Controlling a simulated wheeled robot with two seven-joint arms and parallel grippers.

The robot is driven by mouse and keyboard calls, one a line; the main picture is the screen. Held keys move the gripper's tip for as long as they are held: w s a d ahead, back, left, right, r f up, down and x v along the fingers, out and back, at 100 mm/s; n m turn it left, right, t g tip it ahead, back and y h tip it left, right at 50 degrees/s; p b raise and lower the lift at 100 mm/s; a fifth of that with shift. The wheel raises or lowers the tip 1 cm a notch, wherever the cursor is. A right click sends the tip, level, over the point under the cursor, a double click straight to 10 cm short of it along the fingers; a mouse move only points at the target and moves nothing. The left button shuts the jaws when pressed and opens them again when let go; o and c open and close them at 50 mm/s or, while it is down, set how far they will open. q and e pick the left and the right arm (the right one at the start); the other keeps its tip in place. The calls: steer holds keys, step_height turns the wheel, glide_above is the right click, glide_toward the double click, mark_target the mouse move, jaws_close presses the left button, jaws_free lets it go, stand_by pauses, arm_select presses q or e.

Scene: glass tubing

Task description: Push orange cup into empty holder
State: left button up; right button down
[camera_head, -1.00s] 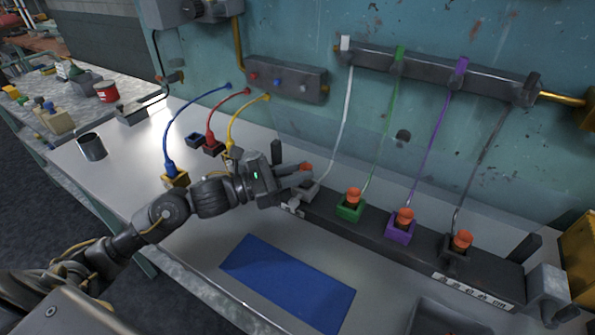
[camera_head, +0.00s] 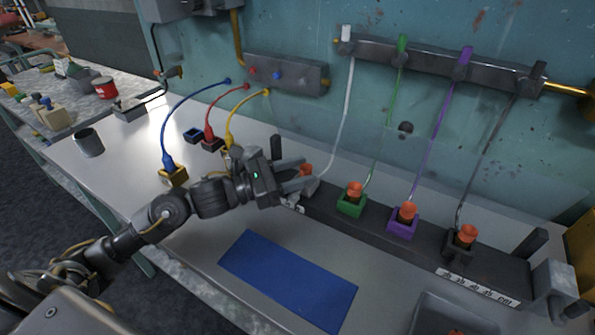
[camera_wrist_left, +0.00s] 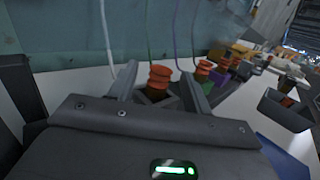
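Several ribbed orange cups sit in a row of coloured holders on the dark rail. One cup (camera_head: 306,170) is in the pale grey holder (camera_head: 309,187) at the row's left end. Others are in the green holder (camera_head: 351,207), the purple holder (camera_head: 402,228) and the black holder (camera_head: 457,250). My left gripper (camera_head: 304,175) is at the leftmost cup. In the left wrist view its fingers (camera_wrist_left: 160,82) are apart, one on each side of that orange cup (camera_wrist_left: 160,76), with visible gaps. My right gripper is not in view.
A blue mat (camera_head: 288,278) lies on the bench. A grey bin (camera_head: 430,310) at the front holds something orange. White, green, purple and dark tubes hang behind the row.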

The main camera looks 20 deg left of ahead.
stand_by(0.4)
arm_select(q)
steer(key=shift+s+a+f+b, duration=0.25)
steer(key=shift+s+a+b, duration=0.1)
steer(key=shift+s+a, duration=0.15)
steer(key=shift+s+a+f+b, duration=0.25)
steer(key=shift+s+a+b, duration=0.1)
steer(key=shift+a, duration=0.25)
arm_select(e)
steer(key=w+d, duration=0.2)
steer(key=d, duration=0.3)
arm_select(q)
steer(key=b+v, duration=0.1)
steer(key=v, duration=0.5)
steer(key=shift+s+a+r, duration=0.15)
steer(key=shift+s, duration=0.05)
steer(key=shift+s+a+r+b, duration=0.15)
steer(key=shift+s+a+b, duration=0.25)
steer(key=shift+s+a, duration=0.2)
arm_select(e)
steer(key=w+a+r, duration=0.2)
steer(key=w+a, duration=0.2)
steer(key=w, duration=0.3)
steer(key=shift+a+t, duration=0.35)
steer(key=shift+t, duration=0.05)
arm_select(q)
steer(key=shift+w, duration=0.1)
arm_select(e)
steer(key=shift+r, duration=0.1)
